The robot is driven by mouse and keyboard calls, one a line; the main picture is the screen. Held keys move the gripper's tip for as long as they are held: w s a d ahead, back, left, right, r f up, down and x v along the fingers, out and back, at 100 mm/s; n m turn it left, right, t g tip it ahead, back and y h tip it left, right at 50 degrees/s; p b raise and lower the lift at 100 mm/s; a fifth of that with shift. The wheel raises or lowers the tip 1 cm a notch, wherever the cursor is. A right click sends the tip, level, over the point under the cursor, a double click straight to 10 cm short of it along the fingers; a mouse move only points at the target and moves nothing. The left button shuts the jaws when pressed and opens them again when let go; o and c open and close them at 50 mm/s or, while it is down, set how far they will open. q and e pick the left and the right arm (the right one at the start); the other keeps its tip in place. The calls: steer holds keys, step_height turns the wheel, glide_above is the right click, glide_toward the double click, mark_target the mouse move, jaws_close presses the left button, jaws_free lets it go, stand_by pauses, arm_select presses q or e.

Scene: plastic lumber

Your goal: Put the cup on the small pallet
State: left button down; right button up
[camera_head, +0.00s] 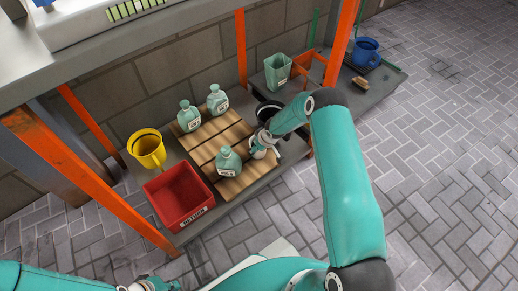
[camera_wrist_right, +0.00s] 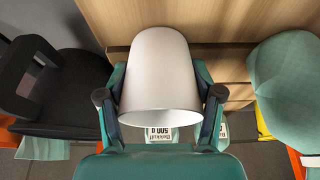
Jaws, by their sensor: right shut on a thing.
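The small pallet (camera_head: 205,153) is a slatted wooden board on the low grey shelf in the head view. Its planks (camera_wrist_right: 240,60) also show in the right wrist view. The white cup (camera_wrist_right: 160,75) is held in my right gripper (camera_wrist_right: 160,104), with one finger on each side of it. In the head view my right gripper (camera_head: 263,145) is at the pallet's right edge, and the cup is mostly hidden by the gripper. I cannot tell whether the cup touches the pallet. My left gripper (camera_head: 148,285) is cut off at the bottom edge, and its fingers are not clear.
A black container (camera_head: 266,110) and green bin (camera_head: 277,73) are behind my right gripper. Orange posts (camera_head: 340,42) frame the shelf.

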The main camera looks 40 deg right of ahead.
steer(key=shift+f, duration=0.1)
steer(key=o, duration=1.5)
